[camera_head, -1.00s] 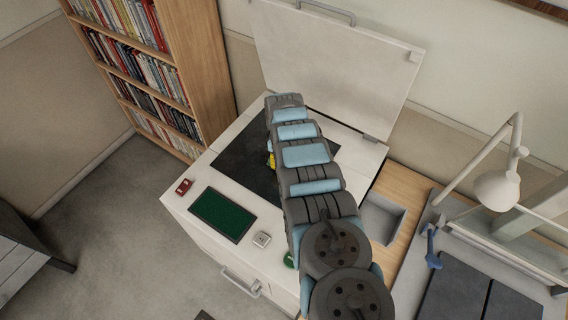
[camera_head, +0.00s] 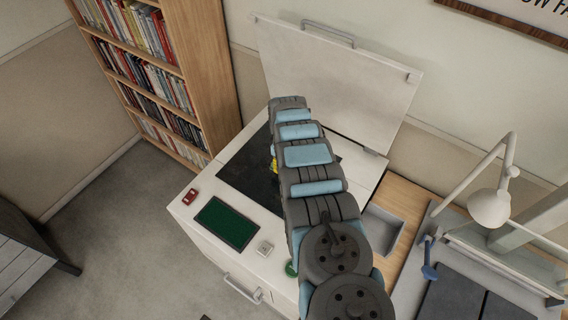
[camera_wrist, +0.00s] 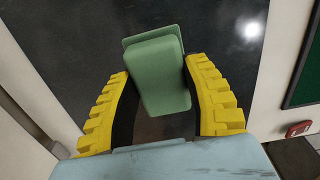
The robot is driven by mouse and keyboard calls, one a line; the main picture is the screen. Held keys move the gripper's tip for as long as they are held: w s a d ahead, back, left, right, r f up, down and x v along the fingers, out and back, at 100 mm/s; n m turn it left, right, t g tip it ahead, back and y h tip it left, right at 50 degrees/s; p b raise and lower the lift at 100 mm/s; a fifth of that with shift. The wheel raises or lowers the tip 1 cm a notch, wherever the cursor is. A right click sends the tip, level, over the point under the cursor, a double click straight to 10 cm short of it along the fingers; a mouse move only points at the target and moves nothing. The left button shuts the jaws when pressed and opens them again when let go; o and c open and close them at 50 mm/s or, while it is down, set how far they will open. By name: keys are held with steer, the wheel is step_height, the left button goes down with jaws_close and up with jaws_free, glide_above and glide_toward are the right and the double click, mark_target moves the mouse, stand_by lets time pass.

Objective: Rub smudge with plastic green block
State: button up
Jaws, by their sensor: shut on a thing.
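The green block (camera_wrist: 160,75) sits between the yellow fingers of my gripper (camera_wrist: 158,68) in the wrist view. The gripper is shut on it. The block's far end lies over the dark glossy plate (camera_wrist: 80,45); I cannot tell whether it touches. A dull brownish patch (camera_wrist: 165,128) shows on the plate between the fingers, just below the block, and may be the smudge. In the head view my arm covers the block and most of the gripper; only a bit of yellow finger (camera_head: 274,165) shows over the dark plate (camera_head: 245,175).
The plate is set in a white cabinet with its lid (camera_head: 340,85) raised behind. A green panel (camera_head: 228,222), a small red item (camera_head: 190,196) and a white button (camera_head: 265,248) are at its front. A grey tray (camera_head: 381,230) and lamp (camera_head: 490,207) stand right; a bookshelf (camera_head: 205,80) stands left.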

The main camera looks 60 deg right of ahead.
steer(key=shift+r, duration=0.55)
steer(key=shift+r+p, duration=0.1)
steer(key=shift+p, duration=0.2)
steer(key=shift+r+p, duration=1.05)
steer(key=shift+r, duration=0.45)
steer(key=shift+w, duration=0.1)
